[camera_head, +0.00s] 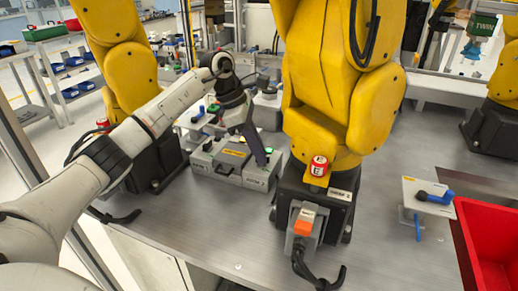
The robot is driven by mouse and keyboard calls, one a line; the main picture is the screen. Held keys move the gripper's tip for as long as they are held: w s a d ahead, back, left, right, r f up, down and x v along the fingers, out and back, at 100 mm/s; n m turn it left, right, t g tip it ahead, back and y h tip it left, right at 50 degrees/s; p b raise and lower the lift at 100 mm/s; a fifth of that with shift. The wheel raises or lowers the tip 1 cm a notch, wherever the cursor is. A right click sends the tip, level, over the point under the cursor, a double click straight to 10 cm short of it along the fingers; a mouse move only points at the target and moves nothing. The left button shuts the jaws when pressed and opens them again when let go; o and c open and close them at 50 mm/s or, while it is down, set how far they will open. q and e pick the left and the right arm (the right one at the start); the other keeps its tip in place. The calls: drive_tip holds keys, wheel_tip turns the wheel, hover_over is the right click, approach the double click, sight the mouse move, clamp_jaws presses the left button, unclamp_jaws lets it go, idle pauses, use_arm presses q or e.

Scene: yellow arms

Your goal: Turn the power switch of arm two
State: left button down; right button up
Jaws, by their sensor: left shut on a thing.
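My left gripper (262,157) reaches in from the left and points down at the right part of a grey control box (228,165) with a yellow label. It is shut on a small switch on top of that box. The fingers hide most of the switch, so its turned position cannot be told. The box stands between two yellow robot arms. The middle yellow arm (345,95) rises just right of my gripper from a dark base (320,205) with a white label. My right gripper is not in view.
A grey connector with an orange part (303,226) and a black cable sits before the middle arm. A blue-handled valve on a plate (428,197) and a red bin (490,238) are at the right. The front of the metal table (210,235) is mostly clear.

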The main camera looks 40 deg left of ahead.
use_arm(q)
drive_tip(key=n+t+y, duration=0.1)
drive_tip(key=n, duration=0.2)
drive_tip(key=n+y, duration=0.1)
drive_tip(key=n, duration=0.2)
drive_tip(key=shift+s+d+t+p, duration=0.15)
drive_tip(key=shift+t+p, duration=0.25)
drive_tip(key=n+y, duration=0.1)
drive_tip(key=n, duration=0.2)
drive_tip(key=n+y, duration=0.1)
drive_tip(key=n, duration=0.2)
drive_tip(key=shift+d+n, duration=0.2)
drive_tip(key=shift+n, duration=0.2)
drive_tip(key=shift+y, duration=0.3)
drive_tip(key=c, duration=1.8)
unclamp_jaws()
drive_tip(key=shift+r, duration=0.1)
drive_tip(key=b+v, duration=0.1)
drive_tip(key=v, duration=0.9)
drive_tip(key=shift+s, duration=0.2)
